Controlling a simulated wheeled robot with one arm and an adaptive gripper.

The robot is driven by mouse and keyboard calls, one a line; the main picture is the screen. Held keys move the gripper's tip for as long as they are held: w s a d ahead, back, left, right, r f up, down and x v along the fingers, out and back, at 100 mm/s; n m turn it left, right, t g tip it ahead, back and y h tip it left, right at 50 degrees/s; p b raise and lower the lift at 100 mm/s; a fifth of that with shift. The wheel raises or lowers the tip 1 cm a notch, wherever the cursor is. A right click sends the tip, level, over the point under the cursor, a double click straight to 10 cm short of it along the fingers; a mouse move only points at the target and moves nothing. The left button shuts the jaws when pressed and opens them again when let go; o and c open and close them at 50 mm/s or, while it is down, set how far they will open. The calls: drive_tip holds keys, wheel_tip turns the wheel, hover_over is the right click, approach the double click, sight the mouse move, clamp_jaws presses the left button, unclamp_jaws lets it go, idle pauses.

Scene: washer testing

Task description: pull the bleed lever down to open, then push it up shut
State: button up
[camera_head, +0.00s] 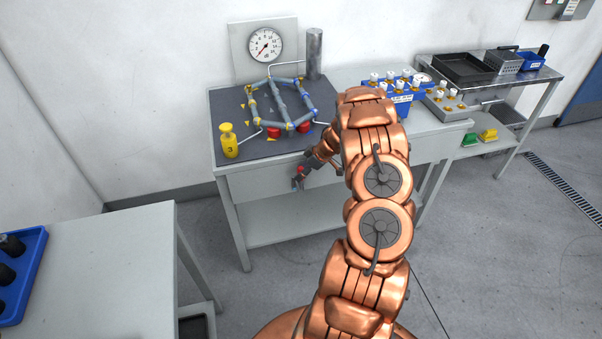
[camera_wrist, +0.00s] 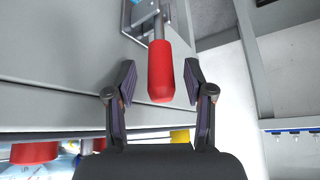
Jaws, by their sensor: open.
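The lever shows in the wrist view as a red grip (camera_wrist: 161,75) on a grey rod (camera_wrist: 158,28) that runs up to a fitting at the bench's front. My gripper (camera_wrist: 160,82) is open, with one finger on each side of the red grip and a visible gap to each. In the head view my gripper (camera_head: 301,179) is at the front edge of the test bench, below the top. A bit of red shows there at the fingers, too small to tell apart. The pressure gauge (camera_head: 265,44) stands on a panel behind the pipe loop.
A grey pipe loop (camera_head: 278,96) with red parts (camera_head: 304,127) lies on the dark mat (camera_head: 225,105). A yellow weight-like piece marked 3 (camera_head: 229,142) stands at the mat's left. Blue fitting racks (camera_head: 402,104) stand to the right. The lower shelf (camera_head: 290,215) is empty.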

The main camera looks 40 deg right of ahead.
drive_tip(key=v, duration=0.6)
drive_tip(key=shift+r, duration=0.3)
